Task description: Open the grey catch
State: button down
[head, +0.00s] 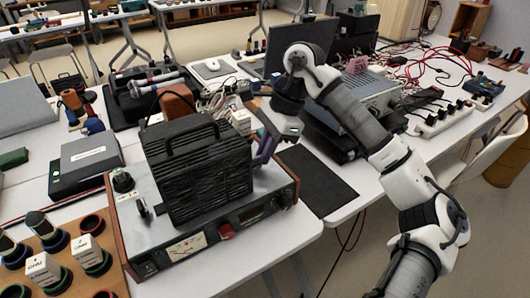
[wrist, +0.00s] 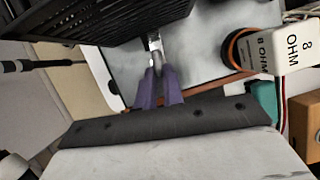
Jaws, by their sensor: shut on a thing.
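A black ribbed box (head: 198,170) with a top handle stands on a bench unit (head: 185,238) with wooden side panels, a meter and knobs. In the wrist view the box's slatted edge (wrist: 75,18) fills the upper left. My gripper (head: 259,163) is at the right side of the box, with its purple fingers pointing down. In the wrist view the fingers (wrist: 158,68) are closed together on a small grey catch (wrist: 155,42) beside the box. The fingers hide part of the catch, and the head view does not show it clearly. I cannot tell whether it is latched.
White labelled blocks (head: 43,268) stand in a wooden rack at the lower left. A block marked 8 OHM (wrist: 295,45) is near the fingers at the right of the wrist view. A black mat (head: 315,180) lies right of the unit. Instruments and cables crowd the table behind.

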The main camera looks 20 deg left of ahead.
jog(key=m+b, duration=0.1)
jog(key=m+t+b, duration=0.1)
jog(key=m+b, duration=0.1)
jog(key=m+y+b, duration=0.1)
jog(key=m, duration=0.1)
jog(key=shift+s+d+f+t, duration=0.2)
jog(key=shift+s+d+t, duration=0.1)
jog(key=shift+s+t, duration=0.1)
jog(key=shift+s+r+m+t+b, duration=0.1)
jog(key=shift+m+t+b, duration=0.15)
jog(key=shift+m+b, duration=0.4)
jog(key=shift+s+m+t+b, duration=0.2)
jog(key=shift+m+b, duration=0.1)
jog(key=shift+m, duration=0.5)
jog(key=shift+s+r+m+t+b, duration=0.1)
jog(key=shift+m+t+b, duration=0.15)
jog(key=shift+m+b, duration=0.4)
jog(key=c, duration=1.5)
grip_release()
jog(key=shift+r, duration=0.1)
jog(key=p+v, duration=0.1)
jog(key=v, duration=1.2)
jog(key=shift+d+r+p, duration=0.25)
jog(key=shift+d+p, duration=0.05)
jog(key=shift+p, duration=0.05)
